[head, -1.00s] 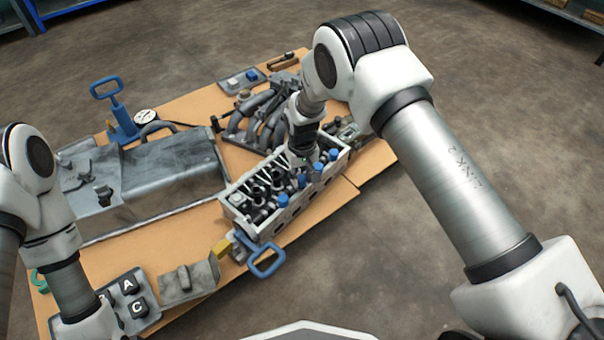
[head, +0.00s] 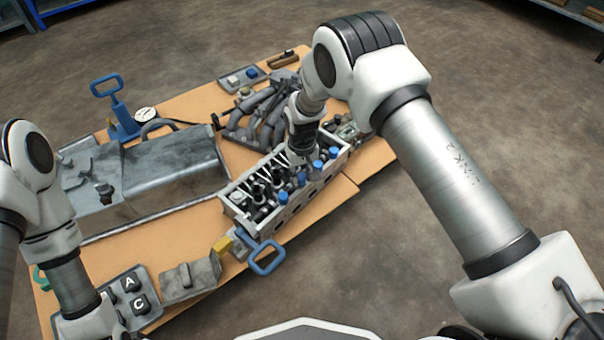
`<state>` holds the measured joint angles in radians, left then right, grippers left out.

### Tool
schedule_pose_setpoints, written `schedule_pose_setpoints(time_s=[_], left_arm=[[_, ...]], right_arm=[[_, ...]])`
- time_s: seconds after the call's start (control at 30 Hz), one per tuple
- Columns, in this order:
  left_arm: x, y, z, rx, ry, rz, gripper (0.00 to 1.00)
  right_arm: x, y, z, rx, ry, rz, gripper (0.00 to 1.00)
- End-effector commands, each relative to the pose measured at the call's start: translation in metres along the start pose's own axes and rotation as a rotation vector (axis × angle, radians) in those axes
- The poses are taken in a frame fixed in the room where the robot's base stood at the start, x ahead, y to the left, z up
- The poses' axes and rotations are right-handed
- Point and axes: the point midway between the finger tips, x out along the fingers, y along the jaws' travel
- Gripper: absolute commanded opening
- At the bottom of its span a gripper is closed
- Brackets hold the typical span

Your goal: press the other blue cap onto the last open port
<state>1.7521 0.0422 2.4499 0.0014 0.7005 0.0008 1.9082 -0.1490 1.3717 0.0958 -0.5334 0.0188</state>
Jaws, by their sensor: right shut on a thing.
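The grey cylinder head (head: 240,212) lies on the table, with dark valve parts inside. Several blue caps stand along its front side: one (head: 282,198) near the middle, and others (head: 318,165) (head: 333,153) toward the right end. My right gripper (head: 299,163) points down over the cylinder head's right half. It is shut on a blue cap (head: 301,178), which shows just below it; the fingertips are small and partly hidden. I cannot tell whether this cap touches a port. My left arm is at the left edge, and its gripper does not show.
A small tray (head: 232,88) at the back holds a blue and a white piece. A pipe manifold (head: 262,115) lies behind the cylinder head. A grey cover (head: 175,170), a blue-handled tool (head: 120,120) and a lettered block tray (head: 150,312) are at left.

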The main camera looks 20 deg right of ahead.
Motion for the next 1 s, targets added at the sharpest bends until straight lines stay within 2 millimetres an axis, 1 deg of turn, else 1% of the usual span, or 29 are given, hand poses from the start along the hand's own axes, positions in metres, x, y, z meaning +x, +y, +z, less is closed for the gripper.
schedule_pose_setpoints(time_s=[1.0], left_arm=[[-0.0078,0.0001,0.0,0.0,0.0,0.0,0.41]], right_arm=[[0.005,0.0,0.0002,0.0,0.0,0.0,0.14]])
